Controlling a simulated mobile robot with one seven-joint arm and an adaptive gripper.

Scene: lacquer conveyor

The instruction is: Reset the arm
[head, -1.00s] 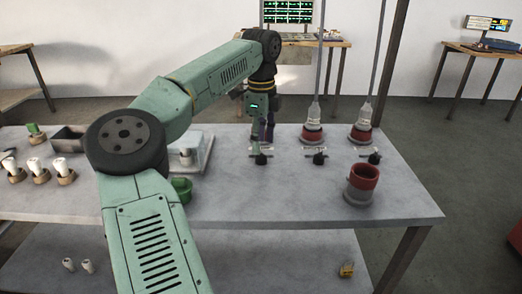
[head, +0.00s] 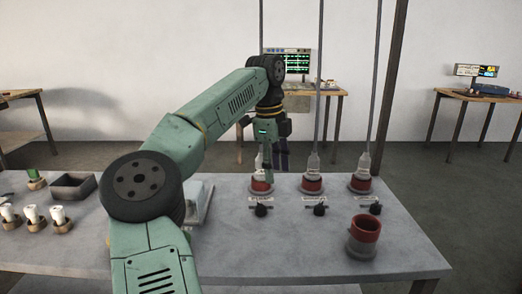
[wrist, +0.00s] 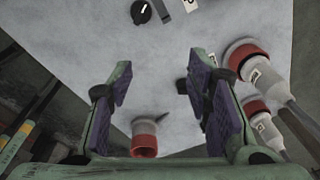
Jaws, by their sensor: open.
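My gripper (head: 274,160) hangs at the end of my green arm, above the back part of the grey table (head: 290,250), pointing down near the leftmost red-collared station. In the wrist view my gripper (wrist: 158,90) is open, with purple pads apart and nothing between them. A grey cup with a red rim (head: 364,238) stands at the table's right front; it also shows in the wrist view (wrist: 144,142), beyond the fingertips.
Several red-collared nozzles (head: 312,184) with vertical rods stand along the table, with black knobs (head: 320,210) before them. At left are white-topped pieces (head: 33,214) and a dark tray (head: 72,187). The table's front middle is clear.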

